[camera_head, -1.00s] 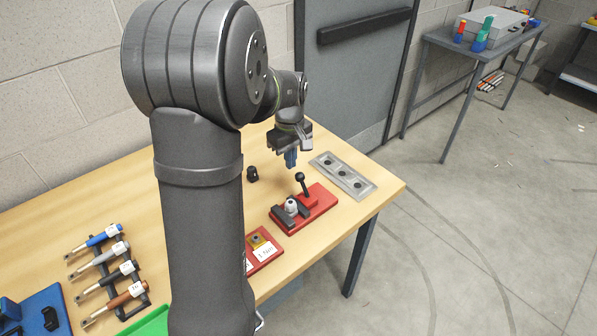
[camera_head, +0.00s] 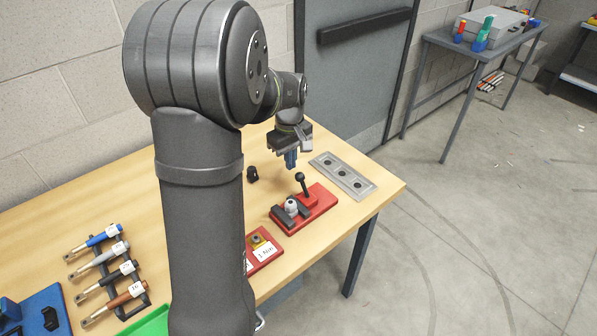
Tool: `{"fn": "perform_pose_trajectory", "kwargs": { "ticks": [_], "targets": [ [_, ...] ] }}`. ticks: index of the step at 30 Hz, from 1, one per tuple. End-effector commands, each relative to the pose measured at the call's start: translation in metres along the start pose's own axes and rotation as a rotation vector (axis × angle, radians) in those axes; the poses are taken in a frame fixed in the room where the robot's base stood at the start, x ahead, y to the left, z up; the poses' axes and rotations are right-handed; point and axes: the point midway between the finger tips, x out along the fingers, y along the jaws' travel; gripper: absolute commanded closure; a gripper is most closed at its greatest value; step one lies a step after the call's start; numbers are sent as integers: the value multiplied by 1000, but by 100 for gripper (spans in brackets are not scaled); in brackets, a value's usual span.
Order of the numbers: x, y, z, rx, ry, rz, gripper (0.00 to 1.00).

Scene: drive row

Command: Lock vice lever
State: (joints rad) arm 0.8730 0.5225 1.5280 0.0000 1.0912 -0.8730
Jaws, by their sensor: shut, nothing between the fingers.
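The vice (camera_head: 318,206) has a red base and stands near the right end of the wooden table. Its lever (camera_head: 303,184) is black with a ball knob and stands up, tilted a little. A pale round part (camera_head: 291,207) sits between the dark jaws at the vice's left end. My gripper (camera_head: 291,163) points down with its blue fingers shut and empty. In the picture it is just above and left of the lever knob, apart from it.
A grey plate with several holes (camera_head: 343,176) lies behind the vice. A small black piece (camera_head: 252,174) stands left of my gripper. A red block with a label (camera_head: 264,254) lies in front. Several handled tools (camera_head: 108,272) rest in a rack at left. The table (camera_head: 390,187) ends close to the right.

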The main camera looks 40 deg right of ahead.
Motion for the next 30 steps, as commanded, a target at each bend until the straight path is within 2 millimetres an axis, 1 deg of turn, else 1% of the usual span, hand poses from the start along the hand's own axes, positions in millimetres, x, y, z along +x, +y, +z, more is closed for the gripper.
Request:
{"fn": "perform_pose_trajectory", "kwargs": {
  "ticks": [4,13,30],
  "targets": [
    [3,0,0,0,-1,-1,100],
    [3,0,1,0,0,0,100],
    [3,0,21,1,-1,0,100]
  ]
}}
